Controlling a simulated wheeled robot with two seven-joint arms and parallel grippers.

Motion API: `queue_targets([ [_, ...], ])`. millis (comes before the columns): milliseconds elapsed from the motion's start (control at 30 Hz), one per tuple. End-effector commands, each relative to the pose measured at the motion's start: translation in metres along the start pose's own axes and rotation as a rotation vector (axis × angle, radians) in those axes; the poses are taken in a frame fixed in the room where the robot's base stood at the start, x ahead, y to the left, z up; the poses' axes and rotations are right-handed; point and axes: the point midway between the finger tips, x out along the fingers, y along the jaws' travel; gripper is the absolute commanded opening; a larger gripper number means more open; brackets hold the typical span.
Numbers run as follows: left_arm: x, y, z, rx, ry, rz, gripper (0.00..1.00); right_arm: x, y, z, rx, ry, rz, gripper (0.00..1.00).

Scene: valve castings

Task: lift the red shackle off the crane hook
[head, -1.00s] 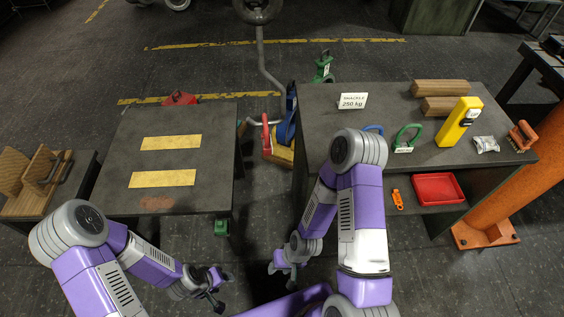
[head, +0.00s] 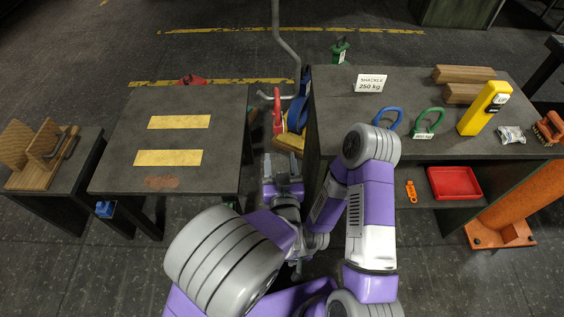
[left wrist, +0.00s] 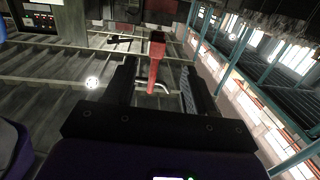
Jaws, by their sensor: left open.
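A narrow red piece (head: 277,108), which looks like the red shackle, stands in the gap between the two tables, beside a blue and yellow item. It also shows upright in the left wrist view (left wrist: 156,62), with a curved grey bar (left wrist: 153,86) at its lower end that may be the hook. My left gripper (head: 283,172) is open and empty in the gap, short of the red piece. In the wrist view the red piece lies between the two fingers (left wrist: 160,88), beyond their tips. My right gripper (head: 297,268) is low and mostly hidden behind my left arm.
The left table (head: 220,165) has yellow strips. The right table (head: 340,118) holds blue (head: 388,117) and green (head: 430,120) shackles, a yellow device (head: 485,108), wood blocks and a sign. A grey bent pole (head: 285,50) stands behind the gap.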

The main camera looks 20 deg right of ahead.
Motion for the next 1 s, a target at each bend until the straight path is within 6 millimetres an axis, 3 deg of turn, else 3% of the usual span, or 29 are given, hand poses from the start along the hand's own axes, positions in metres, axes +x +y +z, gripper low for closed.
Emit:
queue_targets([
  [267,0.011,0.004,-0.008,-0.001,0.028,-0.001,0.55,-0.001,0.000,0.000,0.000,0.000,0.000,0.43],
  [1000,0.098,0.004,-0.008,-0.001,0.025,0.000,0.55,-0.001,0.000,0.000,0.000,0.000,0.000,0.43],
])
